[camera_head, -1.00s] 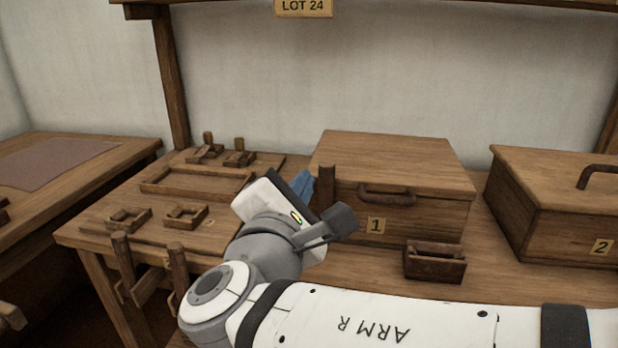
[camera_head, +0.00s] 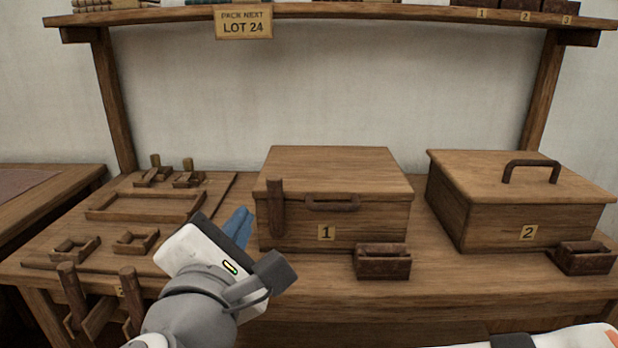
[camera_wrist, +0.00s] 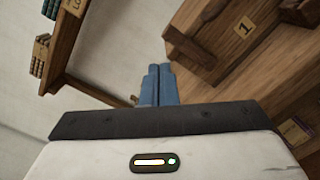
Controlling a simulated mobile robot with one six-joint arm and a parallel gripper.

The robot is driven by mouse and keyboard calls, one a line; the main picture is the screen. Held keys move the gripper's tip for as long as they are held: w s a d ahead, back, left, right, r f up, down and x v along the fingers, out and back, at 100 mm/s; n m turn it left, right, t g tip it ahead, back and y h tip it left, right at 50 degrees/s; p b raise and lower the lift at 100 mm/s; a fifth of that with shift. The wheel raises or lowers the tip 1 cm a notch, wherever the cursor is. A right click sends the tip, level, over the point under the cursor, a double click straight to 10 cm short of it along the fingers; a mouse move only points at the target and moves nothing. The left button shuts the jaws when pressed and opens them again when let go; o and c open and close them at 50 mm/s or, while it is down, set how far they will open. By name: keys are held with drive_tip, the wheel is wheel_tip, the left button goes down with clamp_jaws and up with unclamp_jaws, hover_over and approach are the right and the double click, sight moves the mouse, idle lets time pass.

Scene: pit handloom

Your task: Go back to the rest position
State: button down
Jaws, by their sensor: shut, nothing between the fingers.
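My gripper (camera_head: 240,226) has blue fingers, held together with nothing between them. In the head view it is in front of the left side of box 1 (camera_head: 372,222), above the table, and apart from what I can see of the box. In the wrist view the shut fingers (camera_wrist: 159,85) point up the picture, with box 1 (camera_wrist: 235,42) at the upper right. My arm reaches in from the bottom of the head view.
Box 2 (camera_head: 458,212) stands to the right. Small dark holders (camera_head: 383,264) sit before both boxes. A wooden tray (camera_head: 118,213) and small frames lie at left. Upright pegs (camera_head: 72,290) stand at the front left. A shelf (camera_head: 350,14) with a LOT 24 sign (camera_head: 243,22) runs above.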

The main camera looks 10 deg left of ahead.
drive_tip(key=w+d+r+m+g+h+p, duration=0.1)
drive_tip(key=w+d+m+g+h+p, duration=0.3)
drive_tip(key=d+p, duration=0.5)
drive_tip(key=w+d+r+m+g+h+p, duration=0.1)
drive_tip(key=w+d+m+g+h+p, duration=0.15)
drive_tip(key=d+m+g+p, duration=0.6)
drive_tip(key=s+d+r+m+g+y+p, duration=0.1)
drive_tip(key=s+d+r+m+y+p, duration=0.1)
drive_tip(key=d+m+p, duration=0.4)
drive_tip(key=s+d+r+m+g+y+p, duration=0.2)
drive_tip(key=s+d+r+m+p, duration=0.3)
drive_tip(key=m+p, duration=0.3)
drive_tip(key=shift+d+r+y+p, duration=0.65)
drive_tip(key=shift+r+p, duration=0.2)
drive_tip(key=shift+p, duration=0.5)
